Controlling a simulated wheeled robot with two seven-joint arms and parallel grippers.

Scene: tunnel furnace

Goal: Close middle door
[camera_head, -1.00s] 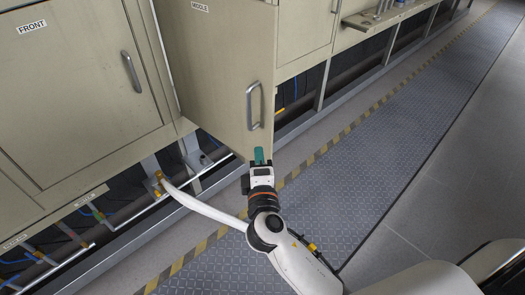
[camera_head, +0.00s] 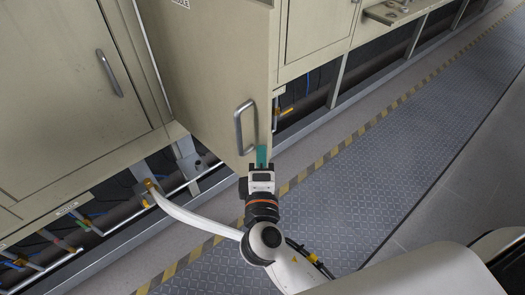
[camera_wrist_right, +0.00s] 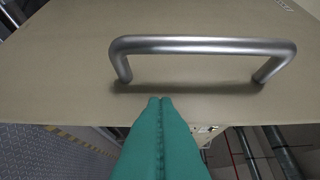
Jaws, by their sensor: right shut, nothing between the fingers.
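The beige middle door (camera_head: 205,75) stands open, swung out from the furnace front, its label partly cut off at the top of the head view. Its grey bar handle (camera_head: 240,128) is near the door's free edge. My right gripper (camera_head: 261,152) has teal fingers, shut and empty, at the door's lower outer corner, just below and right of the handle. In the right wrist view the shut fingers (camera_wrist_right: 160,105) point at the door panel (camera_wrist_right: 60,60) below the handle (camera_wrist_right: 200,45). I cannot tell whether they touch the panel. My left gripper is not in view.
The front door (camera_head: 75,95) at the left is closed. Another closed panel (camera_head: 318,30) is to the right. Pipes and a metal rail (camera_head: 90,245) run below the cabinets. A striped line (camera_head: 330,155) borders the clear metal-plate walkway (camera_head: 400,150).

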